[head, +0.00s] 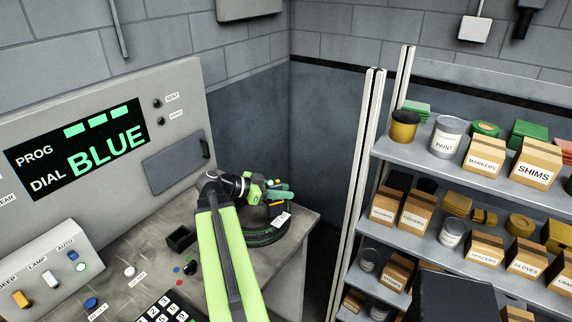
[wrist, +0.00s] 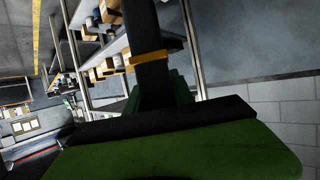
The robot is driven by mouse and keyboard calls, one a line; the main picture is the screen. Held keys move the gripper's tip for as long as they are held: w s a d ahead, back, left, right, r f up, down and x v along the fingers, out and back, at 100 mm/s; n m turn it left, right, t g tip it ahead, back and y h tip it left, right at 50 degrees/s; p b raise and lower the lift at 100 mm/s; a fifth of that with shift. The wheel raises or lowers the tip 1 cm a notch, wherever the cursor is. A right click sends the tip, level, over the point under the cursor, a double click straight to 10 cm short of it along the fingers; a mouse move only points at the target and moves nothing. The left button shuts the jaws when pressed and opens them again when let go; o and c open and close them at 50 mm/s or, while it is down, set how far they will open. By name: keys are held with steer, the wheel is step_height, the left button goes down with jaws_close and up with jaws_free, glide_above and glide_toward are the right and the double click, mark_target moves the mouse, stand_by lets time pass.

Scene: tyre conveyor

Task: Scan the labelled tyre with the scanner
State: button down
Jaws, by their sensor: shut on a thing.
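A black tyre (head: 262,235) lies flat at the right end of the grey bench, with a white label (head: 281,219) on its upper right side. My gripper (head: 268,191) is above the tyre in the head view, shut on what appears to be the scanner (head: 281,190), a small green and dark thing. The arm and gripper hide part of the tyre. In the wrist view a dark upright part with an orange band (wrist: 148,57) and a broad green and black body fill the near view. Neither the tyre nor its label can be made out there.
A panel with a display (head: 75,148) reading "PROG" and "DIAL BLUE" stands behind the bench. Buttons, a keypad (head: 168,308) and a small black holder (head: 181,239) are on the left. Shelving (head: 405,150) with boxes and cans stands to the right, across a gap.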

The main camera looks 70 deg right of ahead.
mark_target(281, 182)
step_height(281, 182, up, 10)
steer(key=s+d+m+g+y+p, duration=0.1)
steer(key=s+m+y+p, duration=0.1)
steer(key=p, duration=0.8)
steer(key=f+b, duration=0.7)
steer(key=shift+w+d+f+b, duration=0.15)
steer(key=shift+w+f+b, duration=0.05)
steer(key=shift+f+b, duration=0.1)
step_height(281, 182, down, 2)
steer(key=shift+f+b, duration=0.1)
steer(key=shift+b, duration=0.95)
